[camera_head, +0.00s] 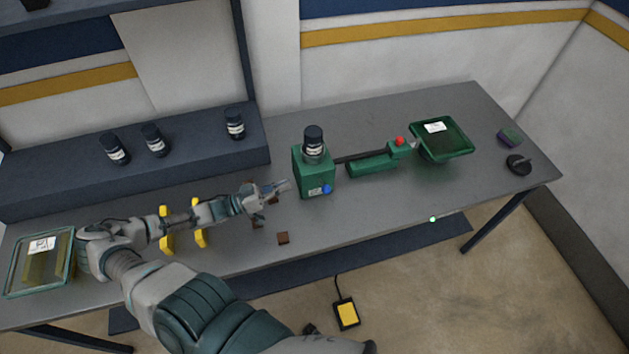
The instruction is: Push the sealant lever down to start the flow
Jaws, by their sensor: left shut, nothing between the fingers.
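A green dispenser box (313,172) stands on the grey table, with a dark labelled bottle (313,141) upright on top. A blue knob (327,189) shows low on its front right side. A dark bar (360,155) runs right from the box to a green block with a red knob (400,141); a green cylinder (371,167) lies below the bar. I cannot tell for certain which part is the sealant lever. My left gripper (283,186) is shut and empty, just left of the box, with a small gap seemingly between them. My right gripper is not in view.
A green tray (466,134) stands at the right, a glassy green-rimmed bin (14,272) at the left. Several bottles stand on the back shelf (195,148). The front right tabletop is clear.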

